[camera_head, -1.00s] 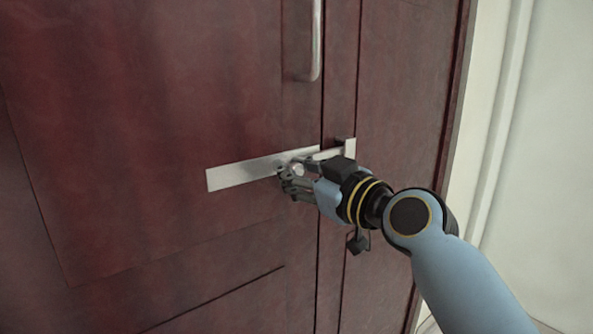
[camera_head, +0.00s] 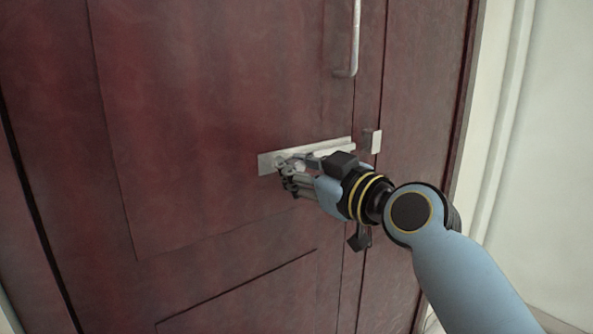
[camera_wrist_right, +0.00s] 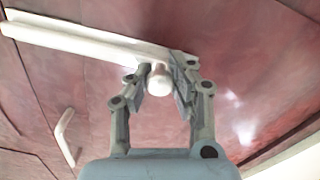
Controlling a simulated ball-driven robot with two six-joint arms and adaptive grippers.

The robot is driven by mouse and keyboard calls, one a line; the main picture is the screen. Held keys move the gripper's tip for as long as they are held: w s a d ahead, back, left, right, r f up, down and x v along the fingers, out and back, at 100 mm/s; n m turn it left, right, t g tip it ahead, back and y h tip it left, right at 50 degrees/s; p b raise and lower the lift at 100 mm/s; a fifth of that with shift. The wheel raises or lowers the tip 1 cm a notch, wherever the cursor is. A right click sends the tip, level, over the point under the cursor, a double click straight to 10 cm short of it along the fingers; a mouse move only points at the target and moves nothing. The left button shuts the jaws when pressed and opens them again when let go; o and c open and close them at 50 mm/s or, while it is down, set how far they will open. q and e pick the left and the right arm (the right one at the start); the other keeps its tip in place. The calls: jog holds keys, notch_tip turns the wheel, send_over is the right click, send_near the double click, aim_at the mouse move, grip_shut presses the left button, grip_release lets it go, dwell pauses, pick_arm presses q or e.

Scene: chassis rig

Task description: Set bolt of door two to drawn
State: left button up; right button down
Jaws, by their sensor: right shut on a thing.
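The bolt is a pale metal plate (camera_head: 268,164) with a light rod (camera_head: 335,150) along it, on the dark red door (camera_head: 200,110). The rod's right end stops short of the pale keeper (camera_head: 376,142), with a strip of dark wood showing between them. My right gripper (camera_head: 287,174) is at the plate's left part. In the right wrist view my right gripper (camera_wrist_right: 160,82) is shut on the bolt's round white knob (camera_wrist_right: 158,78), with a finger on each side. The rod (camera_wrist_right: 80,38) runs to the upper left there. My left gripper is not in view.
A vertical pull handle (camera_head: 355,40) stands above the bolt, and it also shows in the right wrist view (camera_wrist_right: 66,135). A narrow dark red panel (camera_head: 415,130) and a pale wall (camera_head: 545,170) lie to the right. The door face around the bolt is clear.

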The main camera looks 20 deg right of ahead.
jog(key=shift+f, duration=0.1)
jog(key=c, duration=1.5)
grip_release()
jog(key=shift+a, duration=0.15)
jog(key=shift+o, duration=1.2)
jog(key=shift+a+y, duration=0.1)
jog(key=shift+y, duration=0.2)
jog(key=shift+o, duration=0.8)
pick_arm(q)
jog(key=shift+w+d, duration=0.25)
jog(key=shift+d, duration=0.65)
pick_arm(e)
jog(key=v, duration=1.2)
